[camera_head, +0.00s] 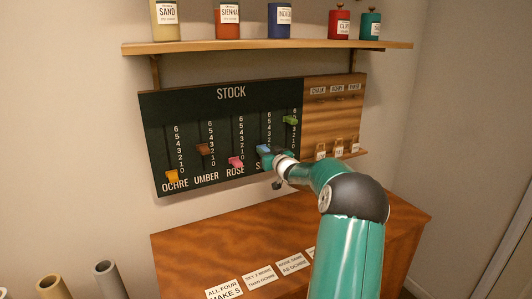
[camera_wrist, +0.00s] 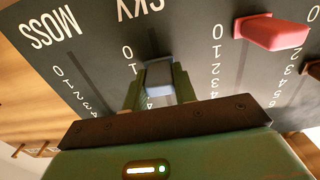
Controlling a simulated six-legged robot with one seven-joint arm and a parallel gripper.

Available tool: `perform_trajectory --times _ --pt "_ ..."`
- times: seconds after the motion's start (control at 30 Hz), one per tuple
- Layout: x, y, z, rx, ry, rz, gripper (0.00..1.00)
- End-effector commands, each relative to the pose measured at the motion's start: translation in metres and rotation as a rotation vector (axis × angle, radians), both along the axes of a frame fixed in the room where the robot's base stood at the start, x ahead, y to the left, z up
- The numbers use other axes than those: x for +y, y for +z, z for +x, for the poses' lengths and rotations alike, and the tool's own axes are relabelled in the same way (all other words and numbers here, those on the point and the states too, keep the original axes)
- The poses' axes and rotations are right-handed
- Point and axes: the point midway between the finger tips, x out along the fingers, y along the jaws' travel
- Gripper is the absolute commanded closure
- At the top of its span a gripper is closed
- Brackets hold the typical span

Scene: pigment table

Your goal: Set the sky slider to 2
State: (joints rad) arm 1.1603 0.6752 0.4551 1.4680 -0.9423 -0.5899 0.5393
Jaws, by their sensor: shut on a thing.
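The dark STOCK board (camera_head: 215,103) hangs on the wall with a row of vertical number scales. The blue sky slider (camera_head: 264,149) stands in the lower half of its scale, around 2; the mark beside it is hidden, so I cannot tell exactly. In the wrist view, upside down, the blue slider (camera_wrist: 160,80) is between my fingers below the SKY label (camera_wrist: 140,8), past the 0 and 1. My gripper (camera_head: 274,155) is shut on the blue slider; its fingers also show in the wrist view (camera_wrist: 158,92).
The pink rose slider (camera_head: 236,162) is close on the left, the green moss slider (camera_head: 290,120) higher on the right. The brown umber slider (camera_head: 203,149) and yellow ochre slider (camera_head: 172,176) are further left. Note cards (camera_head: 223,290) lie on the wooden table (camera_head: 190,252) below.

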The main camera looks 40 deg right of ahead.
Motion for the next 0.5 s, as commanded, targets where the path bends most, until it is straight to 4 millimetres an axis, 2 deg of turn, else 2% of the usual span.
perform_trajectory --times 0.2,0.43,0.47,0.5 --pt "0.000 0.025 0.000 -0.003 0.001 -0.004 1.00" --pt "0.000 0.025 0.000 -0.003 0.001 -0.002 1.00" --pt "0.000 0.025 0.000 -0.003 0.001 -0.002 0.67" --pt "0.000 0.025 0.000 -0.003 0.001 -0.002 0.59"
